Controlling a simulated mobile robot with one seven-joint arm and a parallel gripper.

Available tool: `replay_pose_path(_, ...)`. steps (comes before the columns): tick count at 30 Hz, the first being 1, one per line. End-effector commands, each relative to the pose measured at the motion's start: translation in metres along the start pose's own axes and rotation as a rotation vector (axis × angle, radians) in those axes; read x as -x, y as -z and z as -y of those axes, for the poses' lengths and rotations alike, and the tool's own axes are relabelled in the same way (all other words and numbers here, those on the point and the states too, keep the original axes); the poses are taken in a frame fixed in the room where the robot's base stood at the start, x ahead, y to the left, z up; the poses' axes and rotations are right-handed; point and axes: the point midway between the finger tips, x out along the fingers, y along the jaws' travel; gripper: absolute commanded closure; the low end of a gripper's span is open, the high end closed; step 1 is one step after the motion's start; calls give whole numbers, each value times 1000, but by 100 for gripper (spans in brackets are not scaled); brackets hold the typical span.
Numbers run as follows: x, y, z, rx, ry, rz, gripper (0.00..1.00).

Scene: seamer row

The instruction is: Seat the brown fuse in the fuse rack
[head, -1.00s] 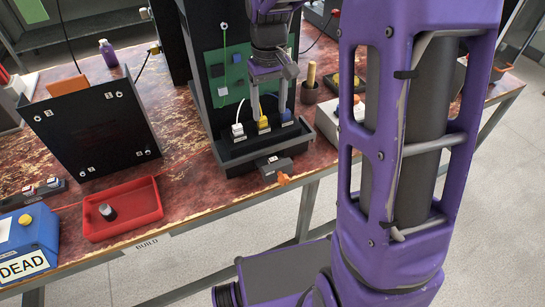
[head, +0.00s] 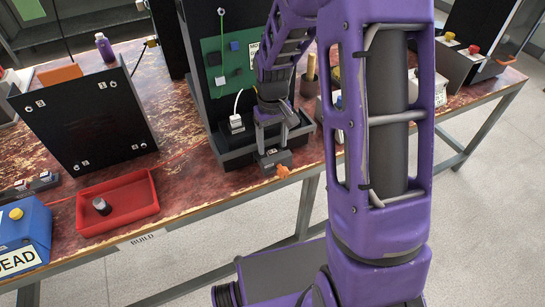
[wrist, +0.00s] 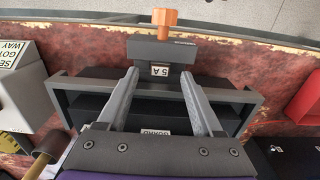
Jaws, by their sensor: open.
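My gripper (head: 272,147) is open, pointing down at a dark block labelled 5 A (head: 276,160) at the table's front edge. In the wrist view, my gripper's fingertips (wrist: 160,73) lie to either side of the 5 A label on this block (wrist: 162,52), with nothing visible gripped between them. I cannot tell whether they touch the block. An orange-brown T-shaped piece (wrist: 164,18) sticks out of its front side; it also shows in the head view (head: 283,171). I cannot tell for certain whether this piece is the brown fuse or whether the block is the fuse rack.
Behind the block is a black tray-like ledge (head: 238,157) with a white plug (head: 236,122), below an upright green board (head: 214,62). Left are a red tray (head: 135,205) holding a dark cylinder (head: 102,206), and a tilted black panel (head: 85,118). Floor is open in front.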

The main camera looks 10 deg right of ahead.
Motion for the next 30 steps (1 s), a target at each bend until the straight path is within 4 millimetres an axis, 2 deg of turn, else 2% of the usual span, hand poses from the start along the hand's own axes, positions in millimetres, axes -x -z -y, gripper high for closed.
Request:
replay_pose_path(1,-10,-1,0,0,1,3,32)
replay_pose_path(4,-20,-1,0,0,0,2,32)
replay_pose_path(13,-22,0,0,0,-1,-1,34)
replay_pose_path(24,-22,0,0,0,0,0,100)
replay_pose_path(30,-22,0,0,0,0,-1,100)
